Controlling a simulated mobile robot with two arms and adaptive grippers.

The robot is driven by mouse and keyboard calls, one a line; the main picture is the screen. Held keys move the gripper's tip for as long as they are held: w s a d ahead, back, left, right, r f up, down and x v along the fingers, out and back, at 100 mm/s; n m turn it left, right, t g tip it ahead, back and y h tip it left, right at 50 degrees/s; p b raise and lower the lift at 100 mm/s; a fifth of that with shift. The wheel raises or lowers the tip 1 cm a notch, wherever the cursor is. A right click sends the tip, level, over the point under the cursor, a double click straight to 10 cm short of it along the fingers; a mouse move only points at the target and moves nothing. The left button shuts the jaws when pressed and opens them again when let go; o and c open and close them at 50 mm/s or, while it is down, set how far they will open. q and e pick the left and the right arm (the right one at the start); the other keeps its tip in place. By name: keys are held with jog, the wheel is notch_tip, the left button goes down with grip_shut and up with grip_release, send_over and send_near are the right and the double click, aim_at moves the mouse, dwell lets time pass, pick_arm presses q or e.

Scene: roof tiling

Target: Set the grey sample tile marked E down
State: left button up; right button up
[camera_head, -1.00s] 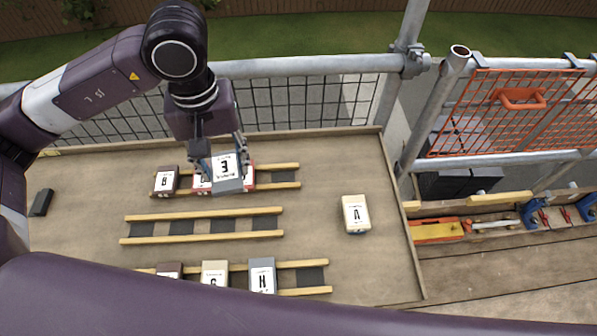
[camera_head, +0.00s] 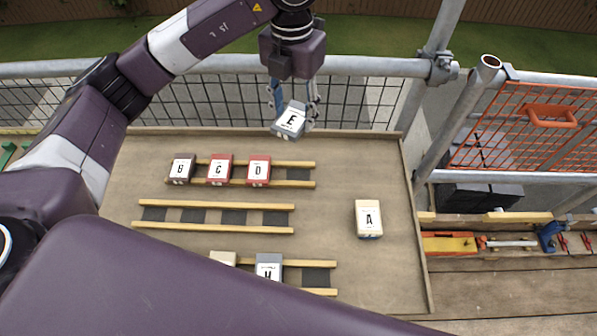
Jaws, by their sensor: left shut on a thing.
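The grey tile marked E (camera_head: 290,120) is tilted, with its white label facing me. My left gripper (camera_head: 293,103) is shut on it and holds it up near the far edge of the board (camera_head: 352,165), beyond the back rack. In the back rack (camera_head: 300,174), tiles B (camera_head: 181,168), C (camera_head: 219,169) and D (camera_head: 258,171) sit side by side, and the right end is empty. The middle rack (camera_head: 213,216) is empty. My right gripper is not in view.
Tile A (camera_head: 368,219) lies alone on the board at right. In the front rack, a grey tile (camera_head: 268,266) and a cream tile (camera_head: 223,257) are partly hidden by my arm. Scaffold rails (camera_head: 365,64) run behind the board.

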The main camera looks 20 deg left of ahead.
pick_arm(q)
jog(key=n, duration=0.1)
jog(key=w+n, duration=0.1)
jog(key=n, duration=0.3)
jog(key=shift+w+d, duration=0.15)
jog(key=shift+d, duration=0.15)
notch_tip(320, 180, down, 19)
jog(key=p, duration=0.4)
jog(key=shift+f, duration=0.4)
jog(key=shift+f+b, duration=0.45)
jog(key=o, duration=1.3)
jog(key=shift+c, duration=0.2)
